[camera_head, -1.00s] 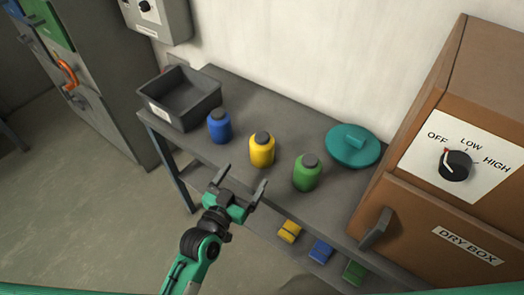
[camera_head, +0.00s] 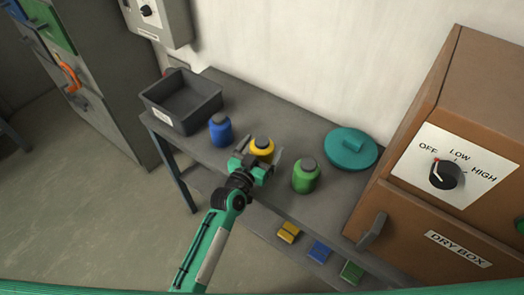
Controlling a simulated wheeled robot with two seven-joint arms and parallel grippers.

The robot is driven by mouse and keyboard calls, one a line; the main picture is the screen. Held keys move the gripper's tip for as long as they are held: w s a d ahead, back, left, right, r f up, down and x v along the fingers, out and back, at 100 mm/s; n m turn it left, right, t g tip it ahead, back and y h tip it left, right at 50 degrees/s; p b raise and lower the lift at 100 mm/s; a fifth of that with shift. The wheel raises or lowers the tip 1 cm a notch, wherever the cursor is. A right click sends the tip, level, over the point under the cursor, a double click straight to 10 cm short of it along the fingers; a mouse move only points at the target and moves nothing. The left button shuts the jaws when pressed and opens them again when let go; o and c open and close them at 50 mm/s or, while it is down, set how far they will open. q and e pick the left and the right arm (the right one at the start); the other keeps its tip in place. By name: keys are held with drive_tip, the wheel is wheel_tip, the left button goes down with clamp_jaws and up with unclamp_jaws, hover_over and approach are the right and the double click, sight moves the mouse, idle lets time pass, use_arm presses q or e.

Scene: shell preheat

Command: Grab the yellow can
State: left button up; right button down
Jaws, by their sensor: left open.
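The yellow can (camera_head: 262,147), with a dark cap, stands upright on the grey table between the blue can (camera_head: 220,130) and the green can (camera_head: 306,176). My left gripper (camera_head: 262,158) is open right at the yellow can, with its fingers to the left and right of it in the picture. The gripper hides the can's lower part, and I cannot tell whether the fingers touch it. My right gripper is not in view.
A dark open bin (camera_head: 182,99) stands at the table's left end. A teal lid (camera_head: 350,148) lies right of the cans. The brown dry box (camera_head: 440,160) stands at the right, its dial near OFF. Small coloured blocks (camera_head: 320,250) lie on the lower shelf.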

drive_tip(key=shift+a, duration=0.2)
use_arm(q)
drive_tip(key=c, duration=1.3)
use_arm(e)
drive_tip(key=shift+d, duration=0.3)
use_arm(q)
drive_tip(key=shift+w+r, duration=0.1)
